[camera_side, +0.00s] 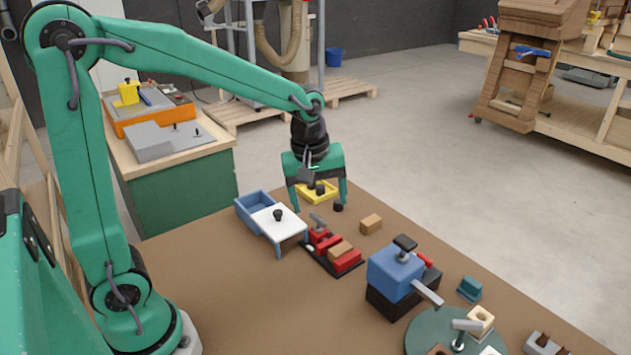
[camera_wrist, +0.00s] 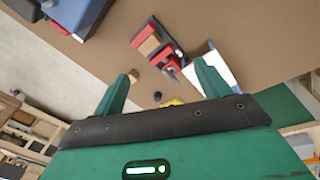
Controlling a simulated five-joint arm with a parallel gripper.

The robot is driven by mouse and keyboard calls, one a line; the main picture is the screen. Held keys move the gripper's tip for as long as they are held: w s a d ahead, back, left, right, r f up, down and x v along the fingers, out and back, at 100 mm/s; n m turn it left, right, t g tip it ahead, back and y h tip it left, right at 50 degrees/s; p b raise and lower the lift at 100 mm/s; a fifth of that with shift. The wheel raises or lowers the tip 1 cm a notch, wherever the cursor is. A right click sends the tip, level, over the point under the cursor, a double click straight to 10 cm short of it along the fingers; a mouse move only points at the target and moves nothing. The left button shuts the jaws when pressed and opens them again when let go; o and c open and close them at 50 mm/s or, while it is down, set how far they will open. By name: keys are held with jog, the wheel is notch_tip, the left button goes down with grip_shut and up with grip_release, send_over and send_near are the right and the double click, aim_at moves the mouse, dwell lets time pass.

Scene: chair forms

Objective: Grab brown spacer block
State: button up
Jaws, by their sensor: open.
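A loose brown block (camera_side: 371,223) lies on the brown tabletop, right of the red vise (camera_side: 346,262). A second brown block (camera_side: 341,248) sits in the red vise. I cannot tell which is the spacer block. In the wrist view the loose block (camera_wrist: 134,76) shows beside the left finger, and the block in the vise (camera_wrist: 150,45) shows beyond the fingers. My gripper (camera_side: 320,206) is open and empty, pointing down over the back of the table by the yellow tray (camera_side: 319,195). In the wrist view my fingers (camera_wrist: 163,70) are spread wide.
A blue machine with a lever (camera_side: 395,270) stands to the right. A small black knob (camera_side: 338,207) is near my right fingertip. Bare tabletop (camera_side: 260,310) is free at the front left.

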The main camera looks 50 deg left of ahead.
aim_at(341, 248)
jog(key=w+f+n, duration=0.2)
jog(key=f, duration=0.1)
jog(key=w+f+n+g, duration=0.1)
jog(key=w+f+n, duration=0.1)
jog(key=f, duration=0.1)
jog(key=w+f+n, duration=0.2)
jog(key=f, duration=0.1)
jog(key=shift+w+d+f+g, duration=0.1)
jog(key=shift+d+g, duration=0.05)
jog(key=shift+g, duration=0.25)
jog(key=shift+d+f, duration=0.1)
jog(key=shift+f, duration=3.8)
jog(key=c, duration=1)
jog(key=shift+r, duration=0.1)
jog(key=shift+c, duration=0.2)
jog(key=shift+r, duration=4.95)
